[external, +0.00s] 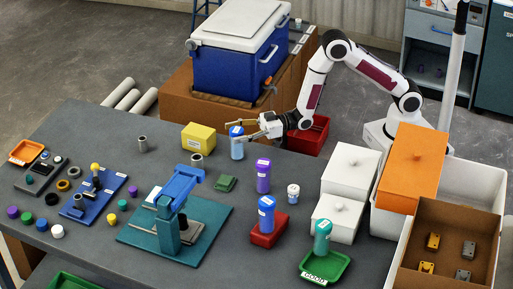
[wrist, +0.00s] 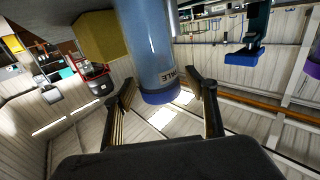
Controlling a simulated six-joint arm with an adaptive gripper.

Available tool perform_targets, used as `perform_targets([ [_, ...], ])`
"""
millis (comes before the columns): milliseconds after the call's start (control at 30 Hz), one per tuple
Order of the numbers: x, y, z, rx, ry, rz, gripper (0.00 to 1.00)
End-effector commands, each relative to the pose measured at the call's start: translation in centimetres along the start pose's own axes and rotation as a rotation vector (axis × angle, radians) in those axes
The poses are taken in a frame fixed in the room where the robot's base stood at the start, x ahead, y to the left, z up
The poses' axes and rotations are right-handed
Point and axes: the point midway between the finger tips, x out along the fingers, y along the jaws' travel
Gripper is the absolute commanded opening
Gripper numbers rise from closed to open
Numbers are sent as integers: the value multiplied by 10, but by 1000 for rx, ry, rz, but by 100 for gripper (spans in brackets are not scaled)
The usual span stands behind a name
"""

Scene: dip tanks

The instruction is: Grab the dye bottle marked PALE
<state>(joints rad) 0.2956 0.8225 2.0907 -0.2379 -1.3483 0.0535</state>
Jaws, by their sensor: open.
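A light blue bottle (external: 237,150) with a blue cap stands upright on the dark table at its back edge. In the wrist view the bottle (wrist: 145,38) is large, and its partly seen label shows letters like "ALE". My gripper (external: 244,131) reaches in from the right at the height of the bottle's upper part. In the wrist view my gripper (wrist: 168,92) is open, with one finger on either side of the bottle's capped end. I cannot tell whether either finger touches it.
A yellow box (external: 198,138) and a grey cylinder (external: 196,161) stand left of the bottle. A purple bottle (external: 263,182), a blue bottle (external: 266,220) on a red block and a teal bottle (external: 322,243) on a green tray (external: 340,265) stand nearer. A red bin (external: 309,139) is behind right.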

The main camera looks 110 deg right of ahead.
Motion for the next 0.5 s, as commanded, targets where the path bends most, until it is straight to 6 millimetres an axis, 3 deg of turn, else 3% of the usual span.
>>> perform_targets([
  [200, 0, 0, 0, 0, 0, 0, 54],
  [400, 0, 0, 0, 0, 0, 0, 2],
  [500, 0, 0, -1, 0, 2, 0, 0],
])
